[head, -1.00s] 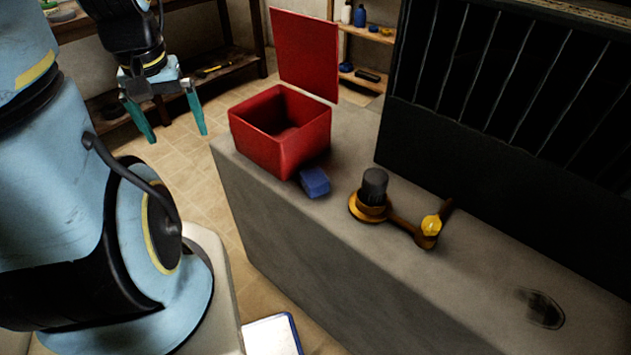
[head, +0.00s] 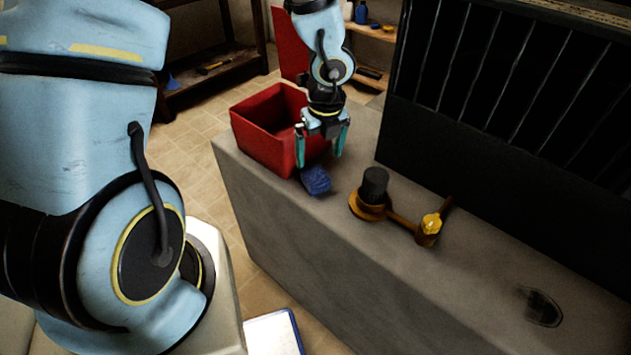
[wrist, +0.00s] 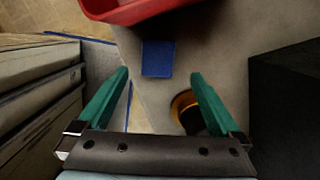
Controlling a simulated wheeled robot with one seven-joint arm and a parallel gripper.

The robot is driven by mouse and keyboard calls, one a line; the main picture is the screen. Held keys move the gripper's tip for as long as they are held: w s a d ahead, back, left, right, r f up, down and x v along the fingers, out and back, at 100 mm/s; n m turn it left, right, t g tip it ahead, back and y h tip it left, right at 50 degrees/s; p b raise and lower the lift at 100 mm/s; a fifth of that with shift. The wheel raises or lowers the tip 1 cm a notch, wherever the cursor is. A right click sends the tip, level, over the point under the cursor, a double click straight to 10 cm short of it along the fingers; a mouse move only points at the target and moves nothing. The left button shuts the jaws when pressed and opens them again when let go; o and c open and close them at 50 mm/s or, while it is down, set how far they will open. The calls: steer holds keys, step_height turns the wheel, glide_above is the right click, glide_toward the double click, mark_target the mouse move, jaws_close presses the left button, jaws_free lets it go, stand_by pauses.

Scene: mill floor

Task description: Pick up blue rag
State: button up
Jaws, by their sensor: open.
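The blue rag (head: 316,180) lies folded on the grey stone counter, against the front right corner of the red box. In the wrist view the rag (wrist: 158,59) is a small blue rectangle beyond the fingertips, roughly midway between them. My gripper (head: 320,163) is open and empty, with its teal fingers above the rag, beside the red box. In the wrist view the two fingers (wrist: 159,72) are spread wide, and they do not touch the rag.
A brass piece with a dark cylinder (head: 374,186) and a yellow knob (head: 431,223) is to the right. A dark barred panel (head: 480,130) rises behind. The counter's near right is mostly clear.

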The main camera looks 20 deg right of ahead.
mark_target(316, 175)
steer(key=f, duration=0.2)
steer(key=f+b, duration=0.1)
steer(key=f, duration=0.2)
steer(key=w+f+b, duration=0.1)
steer(key=f, duration=0.2)
steer(key=shift+w+a+f, duration=0.1)
steer(key=shift+a+f, duration=0.1)
steer(key=shift+a, duration=0.05)
steer(key=shift+c, duration=0.4)
steer(key=c, duration=1.4)
step_height(316, 175, up, 10)
steer(key=p, duration=0.3)
steer(key=shift+r+p, duration=0.1)
steer(key=shift+p, duration=0.2)
steer(key=shift+c, duration=0.2)
